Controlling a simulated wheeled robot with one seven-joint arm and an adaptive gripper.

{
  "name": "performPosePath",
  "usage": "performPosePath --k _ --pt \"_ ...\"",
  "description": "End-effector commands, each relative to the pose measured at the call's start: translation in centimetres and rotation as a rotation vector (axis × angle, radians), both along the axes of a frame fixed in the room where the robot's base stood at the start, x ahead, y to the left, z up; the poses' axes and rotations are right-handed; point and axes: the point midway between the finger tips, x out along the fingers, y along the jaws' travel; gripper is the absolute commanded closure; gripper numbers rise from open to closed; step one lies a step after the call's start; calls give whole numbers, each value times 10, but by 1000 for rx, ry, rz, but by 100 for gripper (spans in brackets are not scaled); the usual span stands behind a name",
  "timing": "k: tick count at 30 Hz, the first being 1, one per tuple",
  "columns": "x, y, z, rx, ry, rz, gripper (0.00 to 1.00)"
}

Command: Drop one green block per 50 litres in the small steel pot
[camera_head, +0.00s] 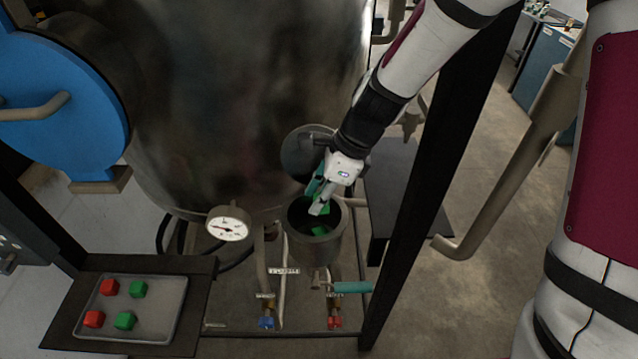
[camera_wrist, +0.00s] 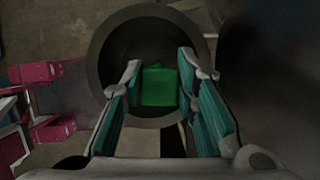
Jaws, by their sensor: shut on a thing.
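The small steel pot (camera_head: 325,255) stands open below the large tank. My gripper (camera_head: 318,207) is at the pot's mouth, pointing down, shut on a green block (camera_wrist: 160,87). In the wrist view the block sits between my two fingertips, with the pot's rim (camera_wrist: 97,45) around it. Another patch of green (camera_head: 319,230) shows inside the pot, lower down; it looks like a second block. The rest of the pot's inside is dark. A grey tray (camera_head: 160,334) at lower left holds two green blocks (camera_head: 138,289) (camera_head: 125,320) and two red blocks (camera_head: 110,287) (camera_head: 94,319).
The large steel tank (camera_head: 250,100) rises behind the pot. A round white dial (camera_head: 229,224) stands left of the pot; its reading is too small to tell. A dark frame post (camera_head: 425,190) runs close on the right. Pipes and valves (camera_head: 334,310) are below the pot.

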Motion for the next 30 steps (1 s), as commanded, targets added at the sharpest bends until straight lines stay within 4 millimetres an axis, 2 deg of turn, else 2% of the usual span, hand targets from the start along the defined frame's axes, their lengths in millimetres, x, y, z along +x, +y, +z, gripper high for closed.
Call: performPosePath --k 4,13,14,15,17,26,30 --pt "1 0 -8 0 0 -2 98" --pt "0 0 -9 0 -1 -1 98" --pt "0 0 -9 0 -1 -1 70" --pt "0 0 -9 0 -1 -1 61" --pt "0 0 -9 0 -1 -1 49" --pt "0 -1 -8 0 -1 -2 49" --pt "0 -4 1 0 -4 -2 49"
